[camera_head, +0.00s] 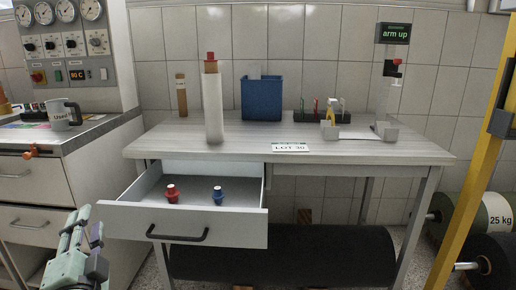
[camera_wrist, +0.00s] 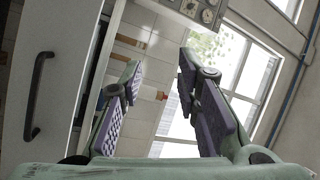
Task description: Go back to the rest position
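My gripper (camera_head: 88,228) is at the lower left of the head view, in front of the left end of the open drawer (camera_head: 230,232). In the wrist view my gripper (camera_wrist: 160,72) has its two padded fingers apart with nothing between them. The wrist view is tilted and shows the drawer front (camera_wrist: 62,50) with its dark handle at the left. Whether the gripper touches the drawer cannot be told, but a gap shows in the head view.
The drawer holds a red piece (camera_head: 172,193) and a blue piece (camera_head: 218,195). The table (camera_head: 400,152) bears a white roll (camera_head: 213,105), a blue bin (camera_head: 262,98) and a press-like stand (camera_head: 386,125). A mug (camera_head: 62,115) is on the left cabinet. A yellow post (camera_head: 470,190) stands right.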

